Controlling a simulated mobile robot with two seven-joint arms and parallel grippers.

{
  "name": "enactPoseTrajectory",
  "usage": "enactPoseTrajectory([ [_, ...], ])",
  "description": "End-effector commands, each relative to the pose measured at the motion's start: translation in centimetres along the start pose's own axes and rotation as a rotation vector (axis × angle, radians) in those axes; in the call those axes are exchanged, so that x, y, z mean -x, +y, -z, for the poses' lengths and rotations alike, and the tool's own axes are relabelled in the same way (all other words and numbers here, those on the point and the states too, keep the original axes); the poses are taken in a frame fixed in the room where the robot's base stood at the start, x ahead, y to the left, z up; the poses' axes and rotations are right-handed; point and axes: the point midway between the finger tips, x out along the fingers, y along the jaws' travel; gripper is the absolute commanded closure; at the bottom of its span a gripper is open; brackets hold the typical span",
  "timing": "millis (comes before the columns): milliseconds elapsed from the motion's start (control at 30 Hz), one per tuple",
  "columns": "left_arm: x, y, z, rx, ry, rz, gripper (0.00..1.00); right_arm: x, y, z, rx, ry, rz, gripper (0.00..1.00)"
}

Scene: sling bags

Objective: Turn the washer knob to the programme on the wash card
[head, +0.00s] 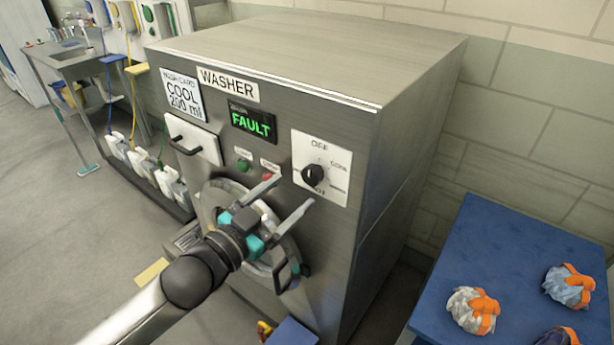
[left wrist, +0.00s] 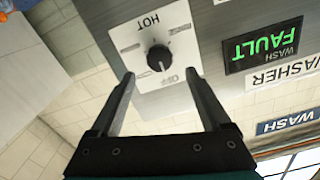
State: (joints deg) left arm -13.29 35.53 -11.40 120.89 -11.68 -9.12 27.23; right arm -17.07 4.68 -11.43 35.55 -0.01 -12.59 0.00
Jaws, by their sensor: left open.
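The washer knob (head: 313,175) is a dark round knob on a white dial plate (head: 334,188) at the right of the washer's front. In the left wrist view the knob (left wrist: 160,57) appears upside down, with HOT above and OFF below; its small pale mark seems to face the OFF side. The wash card (head: 183,95) reads COOL and 200 ml. My left gripper (head: 290,190) is open and empty, in front of the panel, just left of and below the knob. In the wrist view its fingertips (left wrist: 159,76) lie either side of the knob, apparently not touching it. My right gripper is not in view.
The washer's display (head: 252,122) shows FAULT in green. A green button (head: 242,165), a drawer handle (head: 184,145) and the round door (head: 290,245) are nearby. A blue table (head: 500,235) with several bundled bags stands at right.

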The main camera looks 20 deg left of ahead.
Motion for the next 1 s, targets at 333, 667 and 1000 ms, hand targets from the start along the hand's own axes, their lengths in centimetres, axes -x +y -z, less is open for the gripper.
enactPoseTrajectory([
  [333,-4.3,0.0,0.1,-0.002,0.002,0.000,0.19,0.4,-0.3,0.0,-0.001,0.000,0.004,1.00],
  [667,-6.2,0.0,0.0,-0.001,0.000,0.000,0.19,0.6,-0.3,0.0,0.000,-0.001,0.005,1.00],
  [1000,-6.2,0.0,0.0,-0.001,0.000,-0.001,0.26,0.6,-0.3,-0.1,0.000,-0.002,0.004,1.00],
])
